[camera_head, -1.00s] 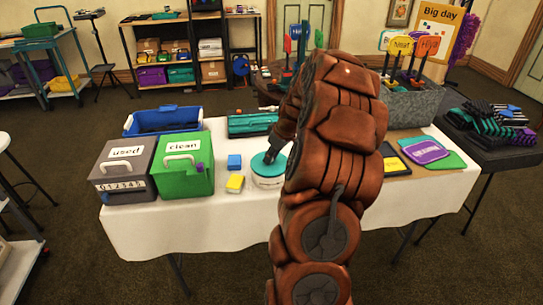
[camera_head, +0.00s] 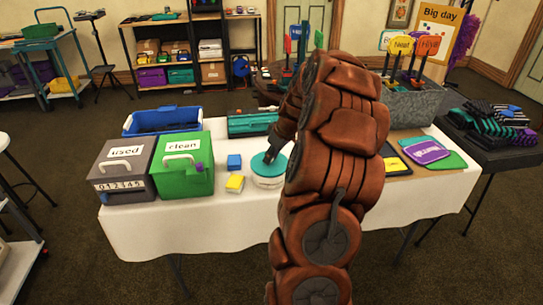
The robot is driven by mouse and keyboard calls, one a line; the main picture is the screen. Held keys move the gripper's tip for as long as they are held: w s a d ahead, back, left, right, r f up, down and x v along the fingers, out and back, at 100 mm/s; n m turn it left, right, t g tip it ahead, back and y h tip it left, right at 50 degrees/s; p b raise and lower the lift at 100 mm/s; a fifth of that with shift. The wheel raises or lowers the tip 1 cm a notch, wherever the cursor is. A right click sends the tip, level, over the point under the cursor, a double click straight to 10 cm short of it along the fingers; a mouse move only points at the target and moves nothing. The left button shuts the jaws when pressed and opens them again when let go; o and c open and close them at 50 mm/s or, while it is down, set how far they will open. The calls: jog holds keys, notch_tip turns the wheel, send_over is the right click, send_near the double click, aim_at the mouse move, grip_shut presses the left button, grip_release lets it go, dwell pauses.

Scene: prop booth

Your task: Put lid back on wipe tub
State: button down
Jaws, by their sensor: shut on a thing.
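The wipe tub (camera_head: 268,181) is a white round tub on the white-clothed table, right of the yellow and blue blocks. A teal round lid (camera_head: 262,166) sits at its top, level as far as I can see. My gripper (camera_head: 271,156) is at the lid's upper side and is shut on it. My brown arm hides the right part of the tub and lid, so I cannot tell whether the lid is fully seated.
A grey "used" box (camera_head: 122,172) and a green "clean" box (camera_head: 183,167) stand at the left. A teal case (camera_head: 251,123) is behind. The table's front edge (camera_head: 200,225) is clear.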

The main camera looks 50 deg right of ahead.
jog(key=c, duration=0.9)
grip_release()
jog(key=o, duration=0.5)
jog(key=shift+r, duration=0.1)
jog(key=shift+r, duration=3.45)
grip_shut()
